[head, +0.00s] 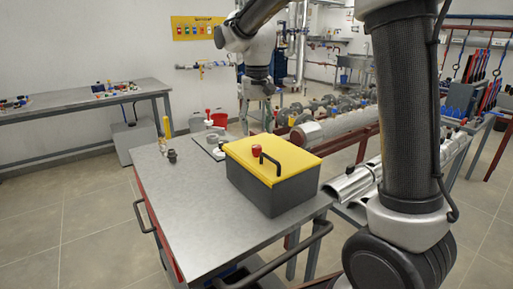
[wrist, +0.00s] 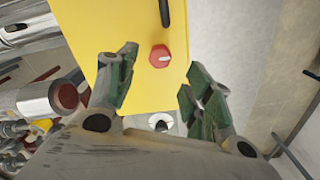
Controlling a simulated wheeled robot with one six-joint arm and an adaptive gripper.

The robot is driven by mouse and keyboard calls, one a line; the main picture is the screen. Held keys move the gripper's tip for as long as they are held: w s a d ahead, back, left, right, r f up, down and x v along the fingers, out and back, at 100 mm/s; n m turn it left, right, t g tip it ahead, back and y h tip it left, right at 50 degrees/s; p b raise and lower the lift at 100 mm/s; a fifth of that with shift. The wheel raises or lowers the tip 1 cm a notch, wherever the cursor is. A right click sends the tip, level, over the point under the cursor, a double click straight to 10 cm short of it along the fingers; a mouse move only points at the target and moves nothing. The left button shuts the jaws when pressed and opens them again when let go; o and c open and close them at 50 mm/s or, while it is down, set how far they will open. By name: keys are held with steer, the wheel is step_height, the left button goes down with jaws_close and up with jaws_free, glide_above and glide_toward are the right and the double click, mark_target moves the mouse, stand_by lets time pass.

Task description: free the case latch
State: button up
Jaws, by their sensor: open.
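The case (head: 272,190) is a dark grey box with a yellow lid (head: 250,156) and a black handle, standing on a grey metal bench. The latch is a red round knob (head: 256,152) on the lid beside the handle. In the wrist view the red knob (wrist: 160,56) has a pale mark on its face and lies on the yellow lid (wrist: 130,25), between and just beyond my fingertips. My gripper (head: 258,118) is open and empty, behind the case in the head view. Its fingers also show in the wrist view (wrist: 160,68), with no contact on the knob visible.
The bench top (head: 185,215) is clear left of and in front of the case. Small fittings (head: 172,156) and a grey plate with parts stand near its back edge. A large metal pipe (head: 345,123) lies behind and to the right. A long table (head: 85,97) stands far left.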

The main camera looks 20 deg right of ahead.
mark_target(256, 145)
steer(key=f, duration=0.7)
steer(key=shift+w+f, duration=0.2)
steer(key=shift+f, duration=0.15)
steer(key=c, duration=1)
